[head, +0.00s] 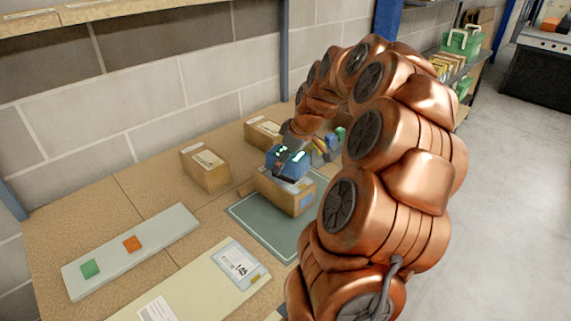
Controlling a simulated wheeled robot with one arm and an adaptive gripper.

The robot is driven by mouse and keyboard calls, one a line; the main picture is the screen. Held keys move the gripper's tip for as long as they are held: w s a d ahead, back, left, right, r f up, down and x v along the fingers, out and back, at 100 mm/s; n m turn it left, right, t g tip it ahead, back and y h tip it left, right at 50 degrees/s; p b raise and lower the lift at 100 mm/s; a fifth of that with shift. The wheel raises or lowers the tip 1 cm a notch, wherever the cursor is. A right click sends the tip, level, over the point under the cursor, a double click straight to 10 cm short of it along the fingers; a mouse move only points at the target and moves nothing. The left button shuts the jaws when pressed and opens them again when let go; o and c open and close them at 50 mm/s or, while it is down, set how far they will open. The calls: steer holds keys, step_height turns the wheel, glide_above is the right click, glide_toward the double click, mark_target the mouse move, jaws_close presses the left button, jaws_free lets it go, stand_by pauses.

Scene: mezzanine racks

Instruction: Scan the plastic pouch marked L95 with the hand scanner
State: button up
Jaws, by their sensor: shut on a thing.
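My gripper (290,154) is small in the head view and points down over a cardboard box, shut on a blue object (287,164). The blue object is just above or on the box top; I cannot tell whether it touches. Its shape is partly hidden by the fingers, so I cannot confirm that it is the hand scanner. A pale pouch with a white printed label (240,263) lies at the front of the table, left of my arm. Its marking is too small to read surely, so I cannot confirm L95.
The cardboard box (290,199) stands on a grey-green mat (253,228). Two more boxes (205,168) (262,132) stand behind. A pale board (130,254) bears a green and an orange block. Small coloured items (325,149) are beyond the gripper. My arm hides the table's right side.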

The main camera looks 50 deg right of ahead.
steer(key=shift+r, duration=2.95)
steer(key=shift+s, duration=0.15)
